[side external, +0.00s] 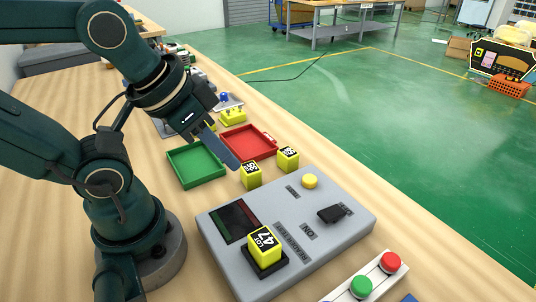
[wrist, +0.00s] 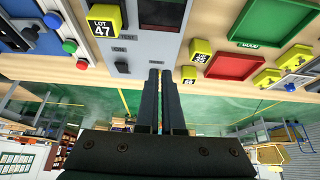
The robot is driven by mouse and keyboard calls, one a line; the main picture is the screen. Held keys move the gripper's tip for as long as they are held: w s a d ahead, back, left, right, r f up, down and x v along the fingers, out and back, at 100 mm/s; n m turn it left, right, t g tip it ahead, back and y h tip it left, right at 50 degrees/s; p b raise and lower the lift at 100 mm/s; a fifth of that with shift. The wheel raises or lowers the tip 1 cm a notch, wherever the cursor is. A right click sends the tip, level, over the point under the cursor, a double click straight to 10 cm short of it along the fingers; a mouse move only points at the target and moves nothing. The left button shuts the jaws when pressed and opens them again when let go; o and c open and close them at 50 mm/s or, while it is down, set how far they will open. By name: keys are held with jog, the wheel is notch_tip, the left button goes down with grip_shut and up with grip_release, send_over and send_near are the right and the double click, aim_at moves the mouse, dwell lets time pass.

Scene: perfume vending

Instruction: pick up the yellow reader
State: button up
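No single thing is clearly marked as the yellow reader. A yellow block labelled LOT 47 (side external: 264,244) sits on a dark pad on the grey console; it also shows in the wrist view (wrist: 103,20). Two labelled yellow blocks, one nearer (side external: 251,174) and one farther (side external: 288,158), stand on the table between the console and the trays. A low yellow device (side external: 233,116) lies behind the red tray.
The grey console (side external: 350,222) carries a yellow button (side external: 309,181) and a black part (side external: 330,214). A green tray (side external: 197,165) and a red tray (side external: 248,142) lie beyond it. A box with green and red buttons (side external: 377,277) is at the front right.

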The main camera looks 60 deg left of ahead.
jog(key=o, duration=1.2)
jog(key=g, duration=0.4)
send_over(264, 239)
jog(key=f, duration=0.4)
jog(key=shift+a+f, duration=0.2)
jog(key=shift+f, duration=0.1)
jog(key=shift+s+d+f, duration=0.15)
jog(key=shift+s+f, duration=0.1)
jog(key=shift+w+f, duration=0.15)
jog(key=shift+f, duration=1.1)
jog(key=shift+w+f, duration=0.1)
jog(key=shift+f, duration=1.15)
